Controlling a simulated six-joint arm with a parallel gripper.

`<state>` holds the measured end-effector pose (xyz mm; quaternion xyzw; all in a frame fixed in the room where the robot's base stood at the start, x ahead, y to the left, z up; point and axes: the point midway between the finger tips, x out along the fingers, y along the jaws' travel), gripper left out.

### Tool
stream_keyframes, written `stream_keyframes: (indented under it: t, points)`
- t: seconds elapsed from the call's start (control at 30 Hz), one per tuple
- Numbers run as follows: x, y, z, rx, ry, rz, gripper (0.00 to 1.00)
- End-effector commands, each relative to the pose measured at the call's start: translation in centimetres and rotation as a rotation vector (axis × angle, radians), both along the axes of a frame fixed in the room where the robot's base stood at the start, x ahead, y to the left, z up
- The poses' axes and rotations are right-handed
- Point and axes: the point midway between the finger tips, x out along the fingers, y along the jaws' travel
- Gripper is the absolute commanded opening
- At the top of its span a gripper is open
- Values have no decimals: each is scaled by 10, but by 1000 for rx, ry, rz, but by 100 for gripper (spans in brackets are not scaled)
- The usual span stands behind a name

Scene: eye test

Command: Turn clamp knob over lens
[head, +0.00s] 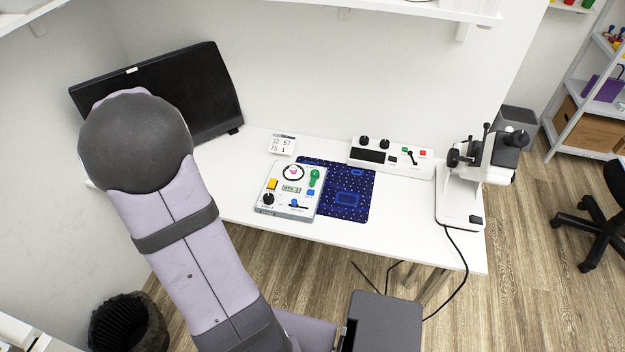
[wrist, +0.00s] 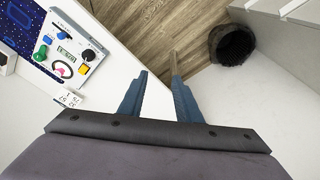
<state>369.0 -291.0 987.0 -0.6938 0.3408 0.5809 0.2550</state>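A light grey control box (head: 303,181) stands on the white desk in the head view. It carries a pink-centred round knob (head: 293,171) over a dark-and-white ring, a green knob (head: 314,177), a small display, a black knob (head: 268,199), a yellow button and blue controls. A microscope-like instrument (head: 480,160) with dark knobs stands at the desk's right end. I cannot tell which knob is the clamp knob or where the lens is. My gripper (wrist: 160,76) is open and empty in the wrist view, apart from the box, which lies at upper left. The head view does not show my gripper.
A dark blue mat (head: 358,205) lies beside the box. Behind it stands a white panel (head: 425,167) with black knobs and a lever. A number card (head: 282,144) and a black monitor (head: 215,90) are at the back. A black bin (wrist: 232,45) stands on the floor.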

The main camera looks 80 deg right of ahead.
Motion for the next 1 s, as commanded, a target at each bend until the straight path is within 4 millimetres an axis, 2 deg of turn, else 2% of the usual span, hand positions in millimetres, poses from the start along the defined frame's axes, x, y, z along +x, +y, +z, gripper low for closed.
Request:
stream_keyframes:
  t: [0.03,0.13,0.2,0.3,0.4,0.5,0.63,0.73,1.0]
  points:
    - [-13,-41,-21,-15,-9,-100,31]
    - [-45,-112,-40,-50,-32,-277,31]
    - [-75,-157,-53,-76,-44,-395,31]
    - [-122,-211,-70,-111,-59,-548,31]
    - [-167,-249,-83,-142,-70,-668,31]
    - [-202,-273,-92,-165,-76,-753,31]
    - [-229,-289,-97,-183,-81,-812,31]
    - [-236,-293,-97,-188,-82,-829,31]
    - [-236,-296,-104,-186,-81,-829,31]
